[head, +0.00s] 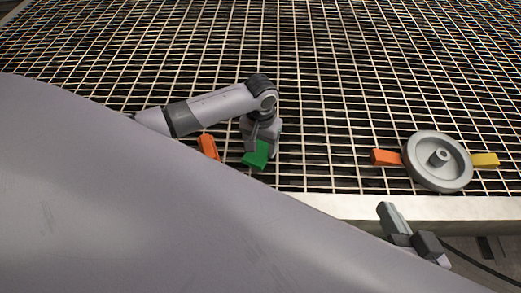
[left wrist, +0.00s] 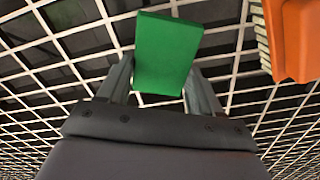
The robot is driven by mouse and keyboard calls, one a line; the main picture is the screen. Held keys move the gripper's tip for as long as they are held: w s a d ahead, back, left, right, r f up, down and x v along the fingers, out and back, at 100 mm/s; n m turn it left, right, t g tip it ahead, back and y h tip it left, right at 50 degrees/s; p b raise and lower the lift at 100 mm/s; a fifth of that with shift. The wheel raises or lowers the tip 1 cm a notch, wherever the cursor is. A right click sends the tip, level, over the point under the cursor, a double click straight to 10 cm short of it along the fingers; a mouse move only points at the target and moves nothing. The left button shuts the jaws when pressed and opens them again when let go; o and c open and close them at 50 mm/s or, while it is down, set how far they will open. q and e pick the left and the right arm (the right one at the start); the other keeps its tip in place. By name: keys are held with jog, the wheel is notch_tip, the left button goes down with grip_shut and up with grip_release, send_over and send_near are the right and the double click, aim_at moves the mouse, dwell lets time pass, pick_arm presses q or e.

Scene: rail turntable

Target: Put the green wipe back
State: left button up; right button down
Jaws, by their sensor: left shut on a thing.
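The green wipe (head: 256,155) is a small green block in the grip of my left gripper (head: 258,142), low over the metal grating. In the left wrist view the green wipe (left wrist: 166,52) sits between the two fingers of my left gripper (left wrist: 160,85). I cannot tell whether it touches the grating. An orange block (head: 208,146) is just left of it; in the left wrist view an orange block (left wrist: 295,35) shows at the upper right, apart from the wipe. My right gripper (head: 415,240) is at the lower right, partly hidden, and its jaws are unclear.
A grey round wheel (head: 438,161) lies on the grating (head: 330,90) at the right, with an orange block (head: 386,157) and a yellow block (head: 485,160) at its sides. A pale edge beam (head: 470,209) runs along the front. The grating behind is clear.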

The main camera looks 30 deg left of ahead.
pick_arm(q)
jog(key=shift+f, duration=0.9)
jog(key=shift+r, duration=0.1)
pick_arm(e)
jog(key=shift+d, duration=0.35)
pick_arm(q)
jog(key=o, duration=0.9)
jog(key=shift+f, duration=0.2)
jog(key=shift+o, duration=0.2)
pick_arm(e)
jog(key=shift+f, duration=0.1)
pick_arm(q)
jog(key=shift+r, duration=0.15)
